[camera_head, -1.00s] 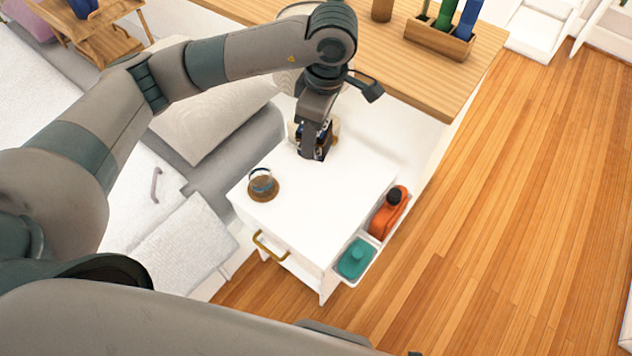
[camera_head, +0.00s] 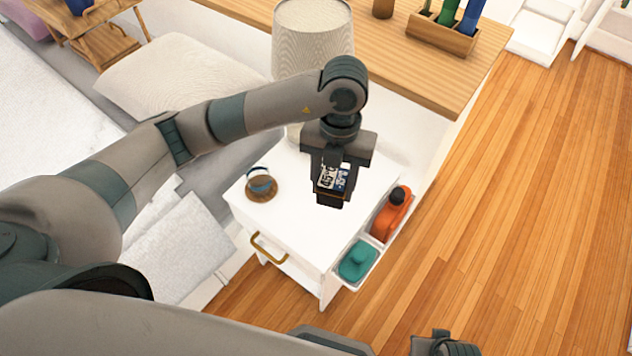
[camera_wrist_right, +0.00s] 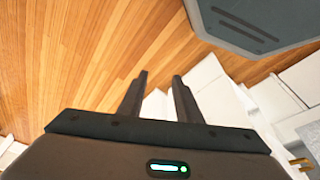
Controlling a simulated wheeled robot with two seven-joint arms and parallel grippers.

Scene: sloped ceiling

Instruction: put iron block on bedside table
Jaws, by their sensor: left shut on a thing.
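My left gripper (camera_head: 330,188) is shut on a small dark block with a light patterned face, the iron block (camera_head: 333,179). It holds the block over the white top of the bedside table (camera_head: 290,220), right of the middle; I cannot tell whether the block touches the top. The fingers hide part of the block. My right gripper shows in the right wrist view (camera_wrist_right: 158,97), with its two fingers apart and nothing between them, above the wooden floor and away from the block.
A glass cup on a round wooden coaster (camera_head: 261,186) stands on the table's left side. A lamp (camera_head: 312,40) stands behind. A side tray holds an orange bottle (camera_head: 391,214) and a teal object (camera_head: 358,260). A bed (camera_head: 60,100) is at the left.

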